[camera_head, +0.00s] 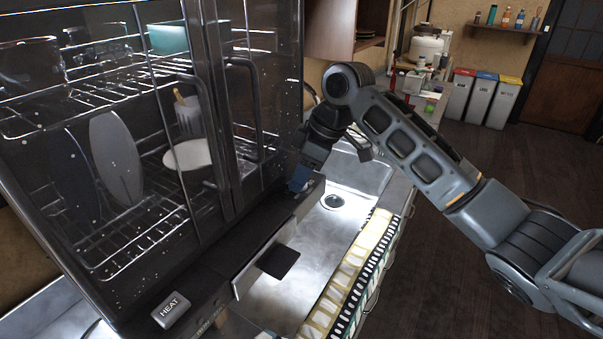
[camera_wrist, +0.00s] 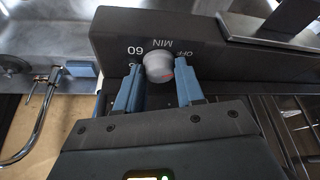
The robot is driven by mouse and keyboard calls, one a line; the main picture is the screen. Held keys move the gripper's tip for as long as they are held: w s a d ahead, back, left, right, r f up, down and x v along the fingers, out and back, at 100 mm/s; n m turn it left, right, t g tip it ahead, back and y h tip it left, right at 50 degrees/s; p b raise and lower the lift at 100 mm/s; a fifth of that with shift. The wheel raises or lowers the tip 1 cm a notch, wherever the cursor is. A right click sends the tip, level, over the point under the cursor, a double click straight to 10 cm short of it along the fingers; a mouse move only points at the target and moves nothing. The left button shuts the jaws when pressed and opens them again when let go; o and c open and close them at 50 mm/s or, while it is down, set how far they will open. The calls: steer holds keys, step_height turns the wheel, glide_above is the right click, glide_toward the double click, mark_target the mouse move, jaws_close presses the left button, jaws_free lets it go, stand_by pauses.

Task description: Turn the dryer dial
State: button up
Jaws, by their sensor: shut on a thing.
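The dryer (camera_head: 120,140) is a dark cabinet with glass doors and wire racks at the left of the head view. In the head view my gripper (camera_head: 301,178) is at the dryer's lower right corner, and the dial is hidden there.
A HEAT button (camera_head: 171,310) is on the dryer's base at lower left. A steel sink (camera_head: 340,205) lies below and right of the dryer, with a patterned cloth (camera_head: 352,270) on its front edge. A faucet (camera_wrist: 40,115) shows in the wrist view.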

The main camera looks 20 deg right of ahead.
steer(key=m, duration=0.2)
steer(key=m+t+h, duration=0.1)
steer(key=m, duration=0.3)
steer(key=shift+s+a+m+t+h, duration=0.15)
steer(key=shift+a+m+t+h, duration=0.15)
steer(key=shift+m+h, duration=1)
steer(key=shift+m, duration=1.3)
steer(key=o, duration=1)
